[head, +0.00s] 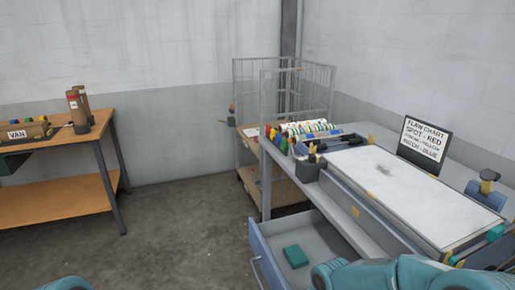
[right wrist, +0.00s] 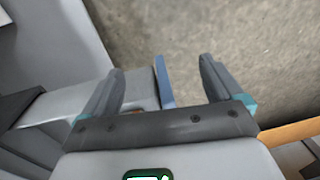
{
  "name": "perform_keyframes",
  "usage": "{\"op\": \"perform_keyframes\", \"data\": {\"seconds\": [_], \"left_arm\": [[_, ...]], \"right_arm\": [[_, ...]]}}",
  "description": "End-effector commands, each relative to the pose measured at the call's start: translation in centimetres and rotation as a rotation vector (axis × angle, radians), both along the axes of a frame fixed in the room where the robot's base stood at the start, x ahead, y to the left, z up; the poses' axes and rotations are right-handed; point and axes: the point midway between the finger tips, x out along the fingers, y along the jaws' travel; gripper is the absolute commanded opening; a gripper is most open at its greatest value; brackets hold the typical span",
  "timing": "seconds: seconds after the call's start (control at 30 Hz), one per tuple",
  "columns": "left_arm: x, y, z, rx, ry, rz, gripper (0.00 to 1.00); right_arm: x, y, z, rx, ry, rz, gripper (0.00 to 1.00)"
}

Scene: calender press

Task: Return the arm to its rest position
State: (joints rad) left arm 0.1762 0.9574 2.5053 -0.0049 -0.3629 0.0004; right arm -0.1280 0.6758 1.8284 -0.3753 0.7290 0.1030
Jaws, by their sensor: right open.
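My right gripper (right wrist: 161,72) shows in the right wrist view with its two dark fingers spread apart and nothing between them. A blue drawer edge (right wrist: 163,82) and bare floor show behind the gap between the fingers. In the head view teal links of my right arm cross the bottom right, in front of the bench and the open drawer (head: 261,258). I cannot make out the right gripper there. A teal link of my left arm shows at the bottom left edge. My left gripper is out of view.
The drawer stands pulled out with a teal block (head: 295,256) in it. Above is the bench with a long white panel (head: 385,185) and a sign (head: 425,141). A wire cage cart (head: 300,90) stands behind. A wooden table (head: 60,200) is at left; floor between is clear.

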Motion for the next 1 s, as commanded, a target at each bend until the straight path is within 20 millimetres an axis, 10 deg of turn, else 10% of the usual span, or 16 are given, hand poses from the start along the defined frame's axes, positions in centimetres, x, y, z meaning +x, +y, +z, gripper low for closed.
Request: {"op": "perform_keyframes", "data": {"seconds": [0.27, 0.5, 0.67, 0.83, 1.0], "left_arm": [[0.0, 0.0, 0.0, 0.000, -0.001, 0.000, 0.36], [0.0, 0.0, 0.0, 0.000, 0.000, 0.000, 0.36], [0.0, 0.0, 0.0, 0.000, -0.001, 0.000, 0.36], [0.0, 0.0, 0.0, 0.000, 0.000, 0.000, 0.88], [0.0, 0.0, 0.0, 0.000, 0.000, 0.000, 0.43]], "right_arm": [[-4.8, 1.5, -7.3, 0.143, 0.041, -0.104, 0.94], [-12.9, 2.0, -13.7, 0.249, 0.068, -0.324, 0.94], [-17.2, 1.4, -15.5, 0.255, 0.060, -0.458, 0.94], [-18.4, 1.1, -15.8, 0.248, 0.049, -0.497, 0.94], [-18.4, 1.1, -15.8, 0.248, 0.047, -0.496, 0.43]]}}
